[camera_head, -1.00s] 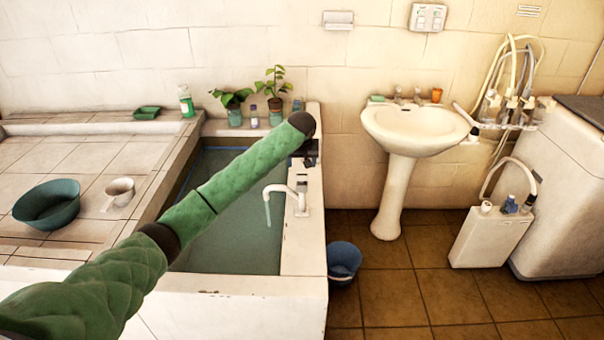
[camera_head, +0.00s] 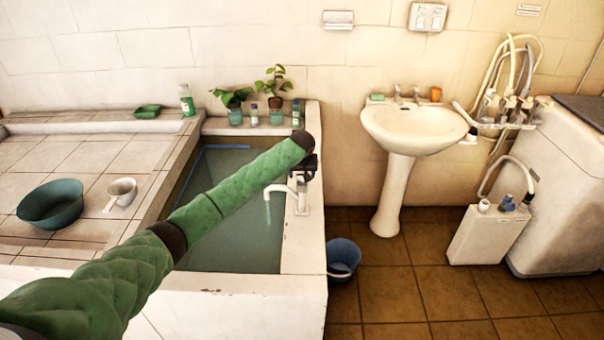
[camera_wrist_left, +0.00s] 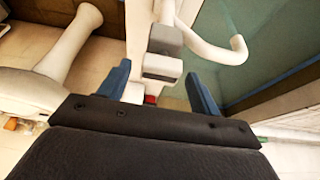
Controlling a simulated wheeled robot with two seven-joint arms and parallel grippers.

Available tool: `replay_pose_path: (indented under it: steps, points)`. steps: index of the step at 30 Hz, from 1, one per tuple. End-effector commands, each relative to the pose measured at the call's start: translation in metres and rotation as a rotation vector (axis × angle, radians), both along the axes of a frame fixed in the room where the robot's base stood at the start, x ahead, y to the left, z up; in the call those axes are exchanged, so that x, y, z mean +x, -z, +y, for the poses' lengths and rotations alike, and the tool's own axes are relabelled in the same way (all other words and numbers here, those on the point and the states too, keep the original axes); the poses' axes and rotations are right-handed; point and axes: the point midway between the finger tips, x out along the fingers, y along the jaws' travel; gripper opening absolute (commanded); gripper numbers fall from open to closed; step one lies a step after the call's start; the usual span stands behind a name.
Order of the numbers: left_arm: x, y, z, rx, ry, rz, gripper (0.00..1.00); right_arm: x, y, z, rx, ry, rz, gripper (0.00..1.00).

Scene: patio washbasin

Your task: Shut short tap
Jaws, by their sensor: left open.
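The white tap (camera_head: 302,199) stands on the right rim of the water-filled tub. Its curved spout points left, and a thin stream of water (camera_head: 268,209) falls from it. My left gripper (camera_head: 309,167) is just behind and above the tap, partly hidden by my green arm. In the left wrist view the left gripper (camera_wrist_left: 158,70) is open. Its two blue fingers lie either side of the tap's pale block-like handle (camera_wrist_left: 162,67), with gaps showing. A small red mark (camera_wrist_left: 150,99) shows beneath the handle, and the spout (camera_wrist_left: 222,52) curves off to the right. My right gripper is not in view.
Potted plants (camera_head: 274,101) and small bottles stand on the tub's back ledge. A green basin (camera_head: 50,204) and a white dipper (camera_head: 122,190) lie on the left tiled slab. A blue bucket (camera_head: 343,258) and a pedestal washbasin (camera_head: 414,125) are to the right.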

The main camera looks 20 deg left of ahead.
Motion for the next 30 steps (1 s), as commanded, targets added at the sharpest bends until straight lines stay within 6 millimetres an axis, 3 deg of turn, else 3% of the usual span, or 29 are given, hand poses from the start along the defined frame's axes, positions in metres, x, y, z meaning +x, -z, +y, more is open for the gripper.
replay_pose_path:
  steps: [1,7,8,20,30]
  points:
    - [0.000,0.000,0.000,0.000,0.000,0.000,0.60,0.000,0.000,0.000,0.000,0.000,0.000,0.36]
    - [0.000,0.000,0.000,0.000,0.000,0.000,0.20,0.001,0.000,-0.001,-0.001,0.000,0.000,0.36]
    - [0.000,0.000,0.000,0.000,0.000,0.000,0.19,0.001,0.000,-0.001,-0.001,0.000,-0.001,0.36]
    - [0.000,-0.001,0.001,0.000,0.077,-0.001,0.19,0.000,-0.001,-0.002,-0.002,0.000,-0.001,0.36]
    - [0.000,-0.001,0.003,-0.002,0.343,-0.001,0.19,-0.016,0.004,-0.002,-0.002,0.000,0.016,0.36]
